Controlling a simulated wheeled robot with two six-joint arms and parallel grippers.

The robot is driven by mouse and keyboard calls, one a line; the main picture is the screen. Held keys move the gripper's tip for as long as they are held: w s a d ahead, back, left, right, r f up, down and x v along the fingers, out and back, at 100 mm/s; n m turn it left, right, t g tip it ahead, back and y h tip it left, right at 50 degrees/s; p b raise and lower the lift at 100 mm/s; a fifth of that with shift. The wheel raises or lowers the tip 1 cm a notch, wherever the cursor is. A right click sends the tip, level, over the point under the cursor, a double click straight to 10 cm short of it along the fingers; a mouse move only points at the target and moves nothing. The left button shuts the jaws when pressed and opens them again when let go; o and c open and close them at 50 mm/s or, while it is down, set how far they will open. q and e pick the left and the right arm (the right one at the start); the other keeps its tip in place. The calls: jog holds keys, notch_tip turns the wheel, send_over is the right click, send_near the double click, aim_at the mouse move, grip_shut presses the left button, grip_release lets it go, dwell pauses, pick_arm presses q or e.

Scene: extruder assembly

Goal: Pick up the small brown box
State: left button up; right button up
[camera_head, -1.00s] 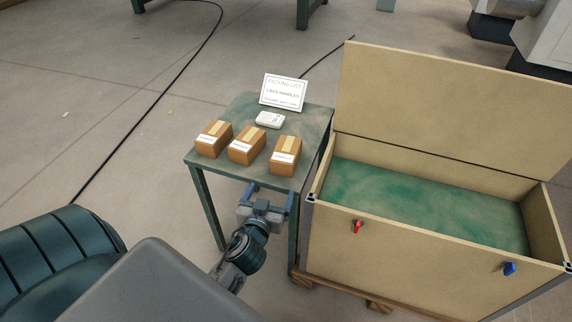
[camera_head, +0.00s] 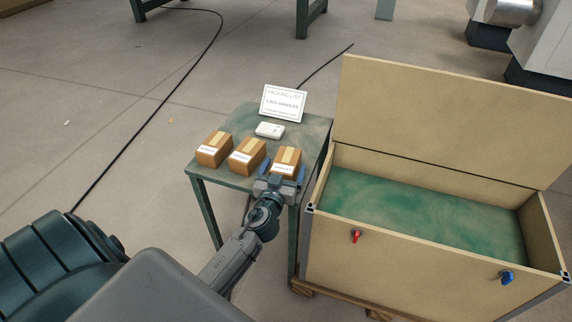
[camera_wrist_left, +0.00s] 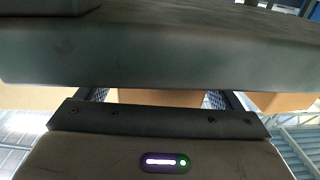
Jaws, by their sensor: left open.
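Three small brown boxes with pale tape and white labels stand in a row on a green side table (camera_head: 228,179): a left box (camera_head: 213,150), a middle box (camera_head: 247,156) and a right box (camera_head: 287,160). My left gripper (camera_head: 281,176) is open at the near side of the right box, its blue fingers on either side of the box's near end. In the left wrist view a brown box face (camera_wrist_left: 160,97) shows between the two fingers. Whether the fingers touch the box cannot be told. My right gripper is not in view.
A packing list sign (camera_head: 283,103) and a small white item (camera_head: 270,130) stand behind the boxes. A large open wooden crate (camera_head: 425,245) with a raised lid stands close to the table's right. Black cables lie on the floor.

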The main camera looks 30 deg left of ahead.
pick_arm(q)
jog(key=shift+x, duration=1.2)
